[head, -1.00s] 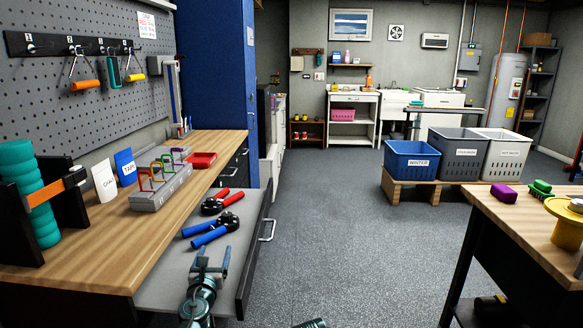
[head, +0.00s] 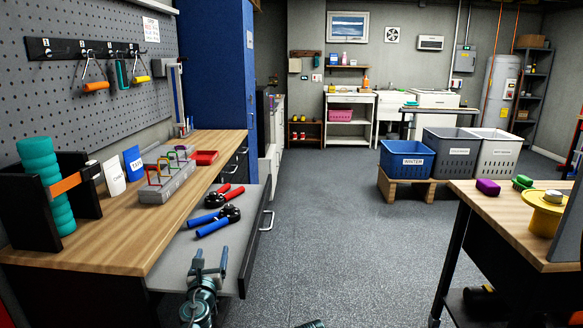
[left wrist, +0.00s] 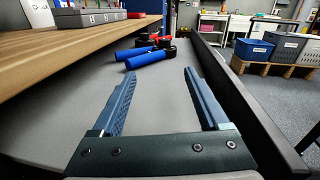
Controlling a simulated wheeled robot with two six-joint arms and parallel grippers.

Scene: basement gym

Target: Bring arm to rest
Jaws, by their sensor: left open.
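My left gripper (head: 210,262) is low in the head view, over the front part of the open grey drawer (head: 180,262). Its two fingers are wide apart with nothing between them. In the left wrist view the open gripper (left wrist: 158,95) points along the drawer floor (left wrist: 150,140). Blue-handled hand grips (head: 213,227) and red-handled hand grips (head: 224,195) lie farther back in the drawer, apart from the fingers. The blue handles (left wrist: 150,58) also show ahead in the left wrist view.
The wooden bench (head: 130,235) left of the drawer bears a teal roller (head: 42,175) in a black stand and a grey rack (head: 162,185). A second table (head: 500,210) stands at right with a yellow spool (head: 545,222). The floor between is clear.

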